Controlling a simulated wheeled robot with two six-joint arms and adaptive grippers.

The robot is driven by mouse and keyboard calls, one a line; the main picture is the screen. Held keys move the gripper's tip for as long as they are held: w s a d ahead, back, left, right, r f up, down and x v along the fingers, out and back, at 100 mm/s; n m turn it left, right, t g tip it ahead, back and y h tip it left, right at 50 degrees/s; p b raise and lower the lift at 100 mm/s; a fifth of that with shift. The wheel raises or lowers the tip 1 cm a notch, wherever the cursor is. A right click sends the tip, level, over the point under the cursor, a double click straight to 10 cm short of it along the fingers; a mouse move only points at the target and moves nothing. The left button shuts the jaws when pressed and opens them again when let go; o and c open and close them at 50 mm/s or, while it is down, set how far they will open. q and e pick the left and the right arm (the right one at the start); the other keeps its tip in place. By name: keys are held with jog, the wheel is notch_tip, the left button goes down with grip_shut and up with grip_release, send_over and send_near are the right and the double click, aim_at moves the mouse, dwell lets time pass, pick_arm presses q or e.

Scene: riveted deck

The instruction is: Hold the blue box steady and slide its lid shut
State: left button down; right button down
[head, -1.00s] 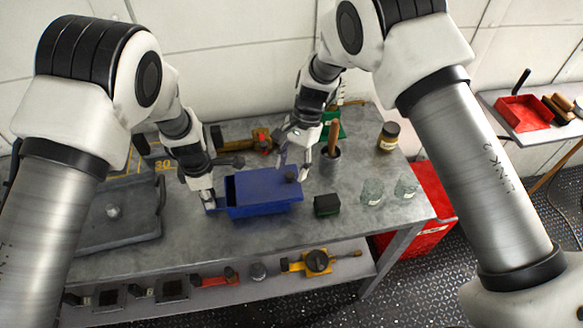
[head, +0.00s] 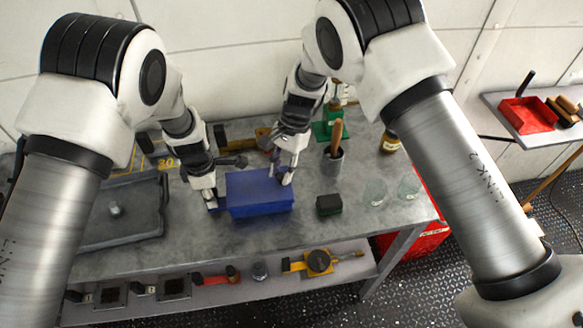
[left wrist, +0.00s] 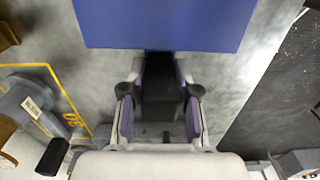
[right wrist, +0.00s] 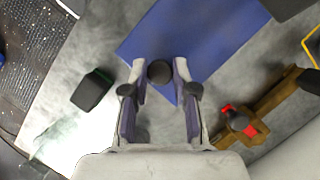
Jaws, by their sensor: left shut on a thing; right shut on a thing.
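The blue box (head: 262,209) stands on the grey metal bench, with its flat blue lid (head: 255,184) lying over its top. No opening shows at the left end in the head view. My left gripper (head: 214,205) is at the box's left end, shut on a dark block-like grip, which shows between its fingers in the left wrist view (left wrist: 160,95). My right gripper (head: 287,182) is shut on the round dark knob (right wrist: 159,72) near the lid's right end. The fingers mostly hide the knob in the head view.
A small black-green block (head: 328,205) and two glass jars (head: 375,192) stand right of the box. A grey tray (head: 120,212) lies to the left. A red and yellow-brown tool (right wrist: 240,122) lies behind the box.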

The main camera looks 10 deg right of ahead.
pick_arm(q)
jog(key=shift+s+f, duration=0.1)
pick_arm(e)
jog(key=c, duration=0.9)
grip_release()
jog(key=shift+a, duration=0.15)
jog(key=v, duration=1.2)
pick_arm(q)
jog(key=c, duration=0.9)
grip_release()
jog(key=shift+o, duration=0.7)
jog(key=shift+w, duration=0.2)
pick_arm(e)
jog(key=shift+w+f, duration=0.1)
